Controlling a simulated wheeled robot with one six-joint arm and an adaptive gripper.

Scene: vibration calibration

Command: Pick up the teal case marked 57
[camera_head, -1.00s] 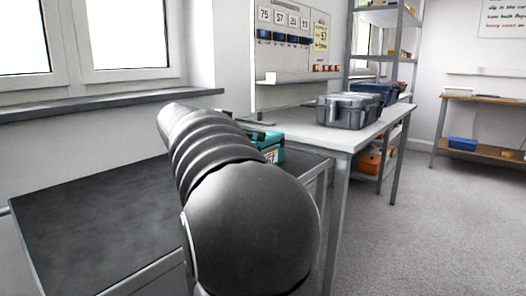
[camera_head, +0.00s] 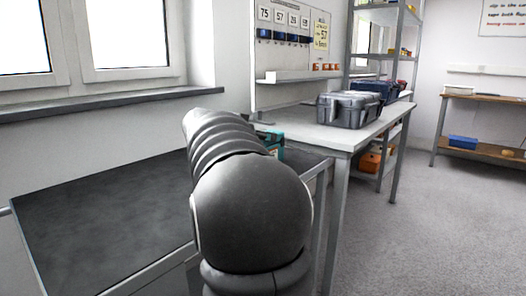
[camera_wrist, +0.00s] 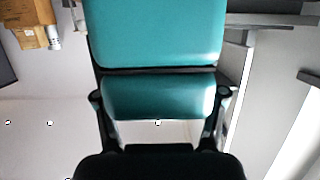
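The teal case (camera_head: 275,141) shows in the head view beyond my arm, at the far right end of the dark table. My arm hides most of it, and its number label cannot be seen now. In the wrist view the teal case (camera_wrist: 158,35) fills the upper middle, with a dark seam across it. My gripper (camera_wrist: 160,96) has one black finger along each side of the case's near part. No clear gap shows between the fingers and the case. The head view hides my gripper, and I cannot tell whether the case's underside touches the table.
The dark table (camera_head: 100,215) is bare at left. A white table (camera_head: 310,132) holds a grey case (camera_head: 347,109) and a blue case (camera_head: 374,91). An orange case (camera_head: 371,160) sits below. A wall board (camera_head: 290,40) shows number cards. Carpet at right is clear.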

